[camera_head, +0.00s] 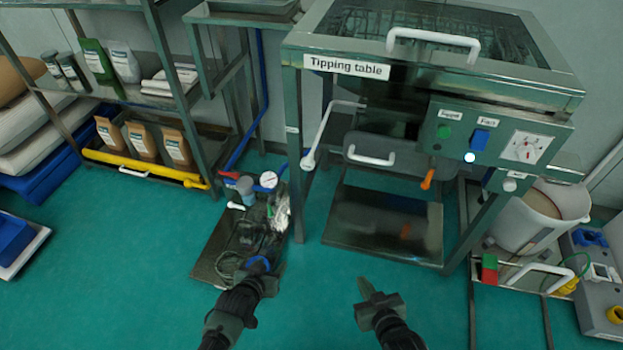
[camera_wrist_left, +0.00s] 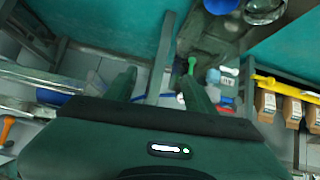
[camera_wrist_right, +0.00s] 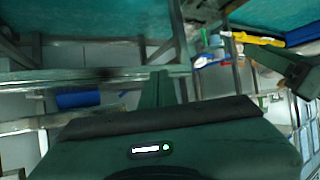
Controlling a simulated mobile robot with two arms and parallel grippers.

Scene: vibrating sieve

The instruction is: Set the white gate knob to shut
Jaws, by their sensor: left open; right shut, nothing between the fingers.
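The tipping table (camera_head: 345,67) stands at the upper right in the head view. Its control panel carries a white-faced dial with red marks (camera_head: 525,147) and a small white knob (camera_head: 510,184) below it. A white lever with a rounded white end (camera_head: 308,162) hangs at the left front leg. No label naming a gate is readable, so I cannot tell which is the gate knob. My left gripper (camera_head: 265,268) is open and empty, over the front of the floor plate. My right gripper (camera_head: 368,287) is shut and empty, in front of the table, apart from it.
A shelf rack (camera_head: 185,100) with bags stands left. A white bucket (camera_head: 535,215) and a grey box (camera_head: 595,285) stand right. The green floor between my grippers is clear.

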